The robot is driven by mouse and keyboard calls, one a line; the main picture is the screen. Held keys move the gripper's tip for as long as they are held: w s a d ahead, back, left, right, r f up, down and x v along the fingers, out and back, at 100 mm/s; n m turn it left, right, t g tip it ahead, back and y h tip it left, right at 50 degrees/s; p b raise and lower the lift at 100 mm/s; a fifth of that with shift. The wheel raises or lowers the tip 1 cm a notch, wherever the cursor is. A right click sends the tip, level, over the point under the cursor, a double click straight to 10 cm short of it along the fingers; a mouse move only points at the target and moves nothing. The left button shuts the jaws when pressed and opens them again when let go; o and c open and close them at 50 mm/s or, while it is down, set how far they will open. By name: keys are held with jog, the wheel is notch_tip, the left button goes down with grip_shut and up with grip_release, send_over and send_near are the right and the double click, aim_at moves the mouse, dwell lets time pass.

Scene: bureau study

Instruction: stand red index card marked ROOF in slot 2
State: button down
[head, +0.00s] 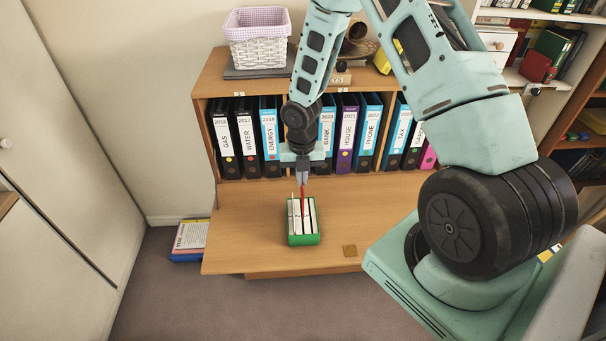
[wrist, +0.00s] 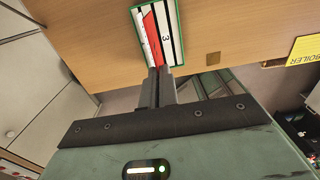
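A green box with white dividers (head: 303,239) stands on the open wooden desk flap; it also shows in the wrist view (wrist: 181,50). One white divider carries a "3". The red card (head: 303,201) is upright between white dividers, its top held by my gripper (head: 303,180). In the wrist view the red card (wrist: 151,40) runs from the fingertips into the box. My gripper (wrist: 158,76) is shut on the card, straight above the box. The word ROOF is not readable. I cannot tell whether the card touches the box floor.
Several labelled binders (head: 345,132) stand in the shelf behind the flap (head: 245,240). A white basket (head: 258,40) sits on top of the shelf. The flap left of the box is clear.

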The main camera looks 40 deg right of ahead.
jog(key=shift+f+b, duration=2.4)
jog(key=shift+f, duration=0.3)
jog(key=shift+f+b, duration=1.6)
jog(key=shift+f, duration=1.3)
dwell(1.2)
jog(key=c, duration=1.7)
grip_release()
jog(key=o, duration=0.6)
jog(key=shift+c, duration=0.2)
